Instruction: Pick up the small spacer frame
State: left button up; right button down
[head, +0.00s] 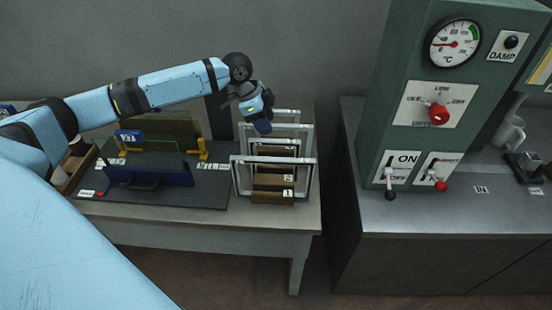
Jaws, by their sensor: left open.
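Several pale metal rectangular frames stand upright one behind another in a brown wooden rack (270,198) at the table's right end. The front frame (313,182) looks widest. A narrower frame (308,138) and the rearmost frame (288,112) stand behind it. I cannot tell for sure which is the small spacer frame. My left gripper (263,128) points down at the upper left part of the rear frames, open, with its fingertips dark and small. I cannot tell whether it touches a frame. My right gripper is not in view.
A dark board (210,190) with a blue fixture (150,177) and yellow clamps (202,150) lies left of the rack on the table (220,225). A green control cabinet (385,100) with a gauge, a red knob and levers stands on a grey counter (400,215) to the right.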

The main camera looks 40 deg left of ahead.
aim_at(277, 141)
pick_arm(q)
jog(key=x, duration=0.2)
jog(key=shift+w+d+f, duration=0.1)
jog(key=shift+f, duration=0.15)
jog(key=shift+w+f, duration=0.1)
jog(key=shift+f, duration=0.2)
jog(key=shift+d+f, duration=0.2)
jog(key=p+x, duration=0.1)
jog(key=x, duration=0.3)
jog(key=shift+w+d+f+p, duration=0.1)
jog(key=shift+w+d+p, duration=0.1)
jog(key=shift+p, duration=0.15)
jog(key=shift+f, duration=0.2)
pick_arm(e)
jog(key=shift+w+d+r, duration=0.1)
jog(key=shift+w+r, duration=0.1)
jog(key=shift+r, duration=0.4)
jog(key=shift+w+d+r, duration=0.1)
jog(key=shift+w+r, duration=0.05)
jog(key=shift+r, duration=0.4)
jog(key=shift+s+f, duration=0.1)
pick_arm(q)
jog(key=shift+f, duration=0.25)
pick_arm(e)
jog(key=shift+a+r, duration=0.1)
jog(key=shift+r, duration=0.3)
pick_arm(q)
jog(key=shift+c, duration=0.5)
